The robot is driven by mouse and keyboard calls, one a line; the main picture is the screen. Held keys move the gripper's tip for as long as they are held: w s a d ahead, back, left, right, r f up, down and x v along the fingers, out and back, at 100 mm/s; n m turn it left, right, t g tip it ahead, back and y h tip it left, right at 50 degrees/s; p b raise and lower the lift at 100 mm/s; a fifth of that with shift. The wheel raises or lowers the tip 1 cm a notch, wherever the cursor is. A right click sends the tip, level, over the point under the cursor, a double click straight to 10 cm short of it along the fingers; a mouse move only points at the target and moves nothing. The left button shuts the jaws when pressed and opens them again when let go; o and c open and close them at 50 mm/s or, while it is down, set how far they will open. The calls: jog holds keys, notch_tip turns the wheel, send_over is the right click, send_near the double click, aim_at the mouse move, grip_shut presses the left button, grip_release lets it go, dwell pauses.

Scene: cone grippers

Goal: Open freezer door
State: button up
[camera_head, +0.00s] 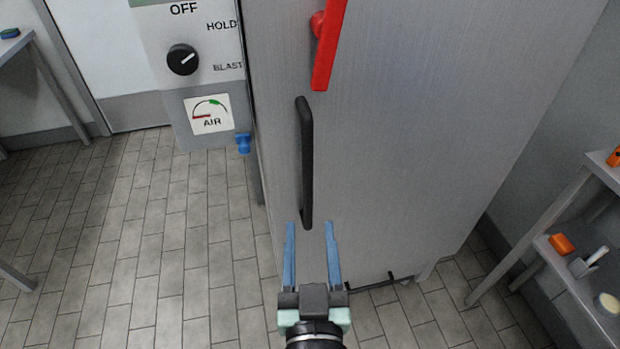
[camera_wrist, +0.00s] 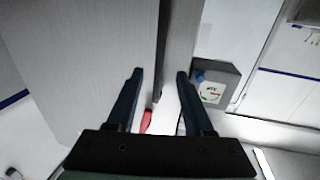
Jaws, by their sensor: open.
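The freezer door (camera_head: 420,110) is a tall brushed-metal panel that looks closed. It carries a black vertical bar handle (camera_head: 306,160) near its left edge. A red lever (camera_head: 326,45) sits above the handle. My gripper (camera_head: 310,225) is open, with two blue fingers pointing up the picture. In the head view its fingertips lie either side of the handle's lower end; I cannot tell how far in front of it they are. In the wrist view the open fingers (camera_wrist: 160,73) frame the door's edge area, and a red part (camera_wrist: 146,120) shows between them.
A control box with a black knob (camera_head: 183,59) and an AIR gauge (camera_head: 209,114) is left of the freezer. The gauge box also shows in the wrist view (camera_wrist: 213,90). A shelf (camera_head: 590,285) with small items stands at right. Tiled floor (camera_head: 130,240) at left is clear.

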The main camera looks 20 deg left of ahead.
aim_at(308, 182)
jog(key=p+x, duration=0.2)
jog(key=x, duration=0.9)
jog(key=shift+w+a, duration=0.15)
jog(key=shift+w, duration=0.25)
grip_shut()
dwell(0.9)
